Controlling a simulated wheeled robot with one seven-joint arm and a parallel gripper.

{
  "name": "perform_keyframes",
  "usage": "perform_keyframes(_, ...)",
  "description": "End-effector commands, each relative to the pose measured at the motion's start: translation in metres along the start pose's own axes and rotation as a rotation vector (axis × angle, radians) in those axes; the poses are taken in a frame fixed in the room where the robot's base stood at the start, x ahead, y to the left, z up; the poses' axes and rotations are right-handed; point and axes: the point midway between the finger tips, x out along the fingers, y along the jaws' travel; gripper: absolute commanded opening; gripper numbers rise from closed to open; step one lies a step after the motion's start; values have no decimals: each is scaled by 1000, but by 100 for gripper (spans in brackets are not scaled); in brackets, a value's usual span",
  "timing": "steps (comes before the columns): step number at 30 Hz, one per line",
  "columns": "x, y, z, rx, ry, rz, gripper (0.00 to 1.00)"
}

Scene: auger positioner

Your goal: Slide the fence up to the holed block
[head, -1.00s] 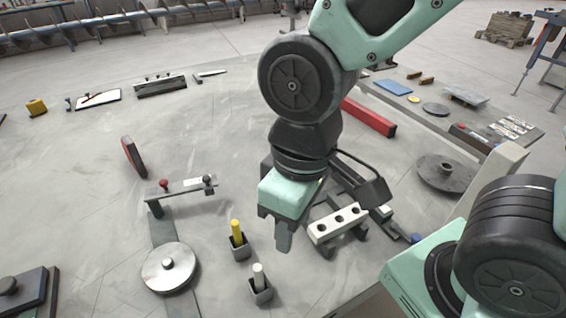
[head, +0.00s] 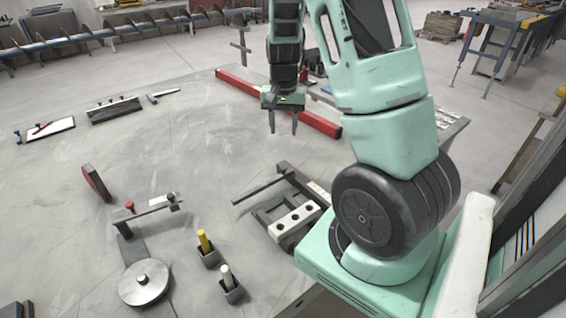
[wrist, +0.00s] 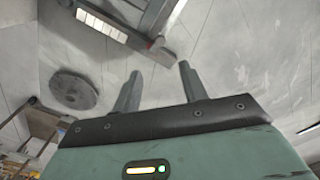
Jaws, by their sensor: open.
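The holed block (head: 295,222) is a white bar with dark round holes in its face, on a dark frame right of centre in the head view. A thin dark bar (head: 264,188) lies along that frame's far left side, apart from the block. It may be the fence, but I cannot tell for sure. My gripper (head: 283,130) points down, open and empty, beyond the frame and in front of the long red beam (head: 240,82). The wrist view shows its two fingers (wrist: 160,70) apart with nothing between them.
Yellow-topped (head: 204,241) and white-topped (head: 227,277) pegs stand in small dark holders left of the block. A round metal disc (head: 145,282) on an arm lies further left. The wrist view shows a dark flanged disc (wrist: 73,90). The grey surface left of my gripper is mostly clear.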

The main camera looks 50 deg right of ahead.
Motion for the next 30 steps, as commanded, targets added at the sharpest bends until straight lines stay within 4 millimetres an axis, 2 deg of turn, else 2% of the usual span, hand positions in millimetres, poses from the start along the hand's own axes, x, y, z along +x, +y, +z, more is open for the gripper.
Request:
perform_keyframes(3,27,1,1,1,-5,4,43)
perform_keyframes(15,106,0,1,-1,-4,1,43)
perform_keyframes(21,128,0,1,-3,-2,1,43)
perform_keyframes(30,134,-1,1,-3,0,-1,43)
